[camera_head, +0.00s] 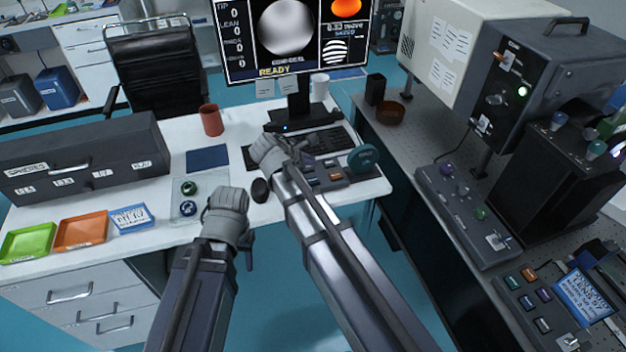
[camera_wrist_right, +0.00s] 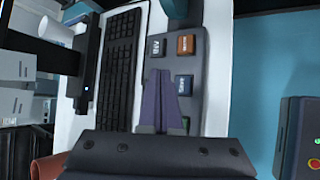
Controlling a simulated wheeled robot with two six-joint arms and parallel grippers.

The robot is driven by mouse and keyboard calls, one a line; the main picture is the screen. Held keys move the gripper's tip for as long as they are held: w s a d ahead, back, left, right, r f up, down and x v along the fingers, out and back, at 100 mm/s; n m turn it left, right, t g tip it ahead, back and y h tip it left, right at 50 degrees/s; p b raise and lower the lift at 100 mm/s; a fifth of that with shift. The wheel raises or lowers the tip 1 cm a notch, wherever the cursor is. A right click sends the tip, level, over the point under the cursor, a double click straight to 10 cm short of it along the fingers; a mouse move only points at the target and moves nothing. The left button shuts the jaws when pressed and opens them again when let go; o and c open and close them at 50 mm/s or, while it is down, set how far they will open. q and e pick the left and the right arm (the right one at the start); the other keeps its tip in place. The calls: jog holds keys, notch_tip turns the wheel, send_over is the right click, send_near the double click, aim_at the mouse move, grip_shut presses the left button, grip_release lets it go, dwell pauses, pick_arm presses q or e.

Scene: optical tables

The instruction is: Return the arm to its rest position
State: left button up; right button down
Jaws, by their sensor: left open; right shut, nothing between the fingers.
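My right gripper (camera_head: 308,143) is over the white desk (camera_head: 230,150), by the keyboard and a small button panel (camera_head: 325,176). In the right wrist view its two narrow fingers (camera_wrist_right: 162,98) are together with nothing between them, over the panel (camera_wrist_right: 196,60) with its blue and orange buttons. I cannot tell whether the fingertips touch the panel. My left gripper (camera_head: 229,213) is at the desk's front edge, near the black mouse (camera_head: 260,190). Its fingers are mostly hidden, and nothing shows held in it.
A keyboard (camera_head: 330,145) and monitor (camera_head: 290,40) stand behind the right gripper. A red mug (camera_head: 211,120), dark drawer box (camera_head: 85,160), green tray (camera_head: 27,242) and orange tray (camera_head: 80,231) are on the left. An instrument bench (camera_head: 410,135) is on the right.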

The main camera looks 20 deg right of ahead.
jog(key=s+a+m+g+y+p, duration=0.3)
jog(key=s+a+m, duration=0.3)
jog(key=s, duration=0.6)
jog(key=s+a+m+g+y+p, duration=0.2)
jog(key=s+a+m, duration=0.4)
jog(key=s, duration=0.5)
jog(key=shift+s+f+m+g+y+p, duration=0.25)
jog(key=shift+s+m+g+y+p, duration=0.15)
jog(key=shift+y+p, duration=0.1)
